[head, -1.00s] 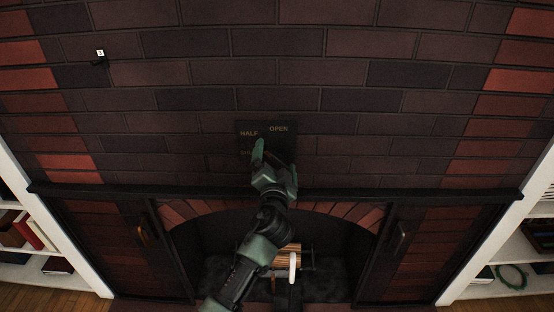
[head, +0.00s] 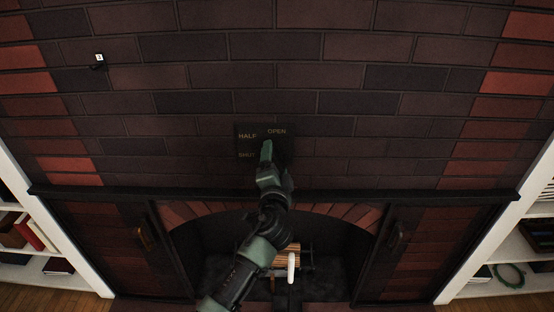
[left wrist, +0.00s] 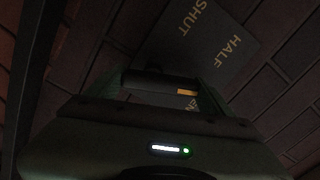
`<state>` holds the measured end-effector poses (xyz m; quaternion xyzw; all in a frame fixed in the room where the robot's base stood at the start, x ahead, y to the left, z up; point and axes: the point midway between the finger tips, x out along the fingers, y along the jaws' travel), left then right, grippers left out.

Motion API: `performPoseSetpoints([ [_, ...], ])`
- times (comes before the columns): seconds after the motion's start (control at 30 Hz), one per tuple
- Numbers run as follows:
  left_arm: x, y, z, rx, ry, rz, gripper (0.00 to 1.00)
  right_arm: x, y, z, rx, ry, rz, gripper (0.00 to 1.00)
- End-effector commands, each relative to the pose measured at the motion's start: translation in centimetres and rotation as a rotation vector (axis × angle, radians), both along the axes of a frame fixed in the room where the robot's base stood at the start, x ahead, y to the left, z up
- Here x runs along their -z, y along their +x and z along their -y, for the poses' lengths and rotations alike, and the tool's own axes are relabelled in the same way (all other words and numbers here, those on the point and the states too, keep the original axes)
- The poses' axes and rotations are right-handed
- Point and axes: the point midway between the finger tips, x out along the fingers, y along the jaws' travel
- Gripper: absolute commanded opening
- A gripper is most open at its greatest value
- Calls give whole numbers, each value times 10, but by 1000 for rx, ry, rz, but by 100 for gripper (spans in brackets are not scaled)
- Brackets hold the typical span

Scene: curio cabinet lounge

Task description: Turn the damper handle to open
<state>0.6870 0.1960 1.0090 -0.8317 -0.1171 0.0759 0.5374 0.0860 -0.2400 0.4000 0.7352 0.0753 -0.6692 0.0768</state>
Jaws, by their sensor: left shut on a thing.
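The dark damper plate (head: 243,145) is on the brick wall above the firebox, with HALF, OPEN and SHUT lettered on it. In the left wrist view the plate (left wrist: 215,50) shows SHUT and HALF clearly, with OPEN partly hidden behind my gripper. My left gripper (head: 266,150) is at the plate, its tip just below OPEN. In the left wrist view its fingers are shut on the dark bar of the damper handle (left wrist: 150,84). In the head view the gripper hides the handle. My right gripper is not in view.
A black mantel ledge (head: 400,198) runs below the plate, under my left arm. Logs (head: 287,250) lie in the firebox. Open dark doors (head: 398,240) flank it, with white shelves at both sides. A small hook with a tag (head: 98,62) is at upper left.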

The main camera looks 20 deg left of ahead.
Motion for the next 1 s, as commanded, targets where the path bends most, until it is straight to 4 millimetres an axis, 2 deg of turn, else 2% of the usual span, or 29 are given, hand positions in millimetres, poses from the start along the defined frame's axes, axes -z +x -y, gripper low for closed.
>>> performPoseSetpoints([
  [0.3,-3,0,2,-1,244,-71,41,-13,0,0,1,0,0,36],
  [0.5,-3,1,3,-1,347,-100,41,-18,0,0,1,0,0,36],
  [1.0,-3,1,3,-2,428,-121,42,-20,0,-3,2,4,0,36],
])
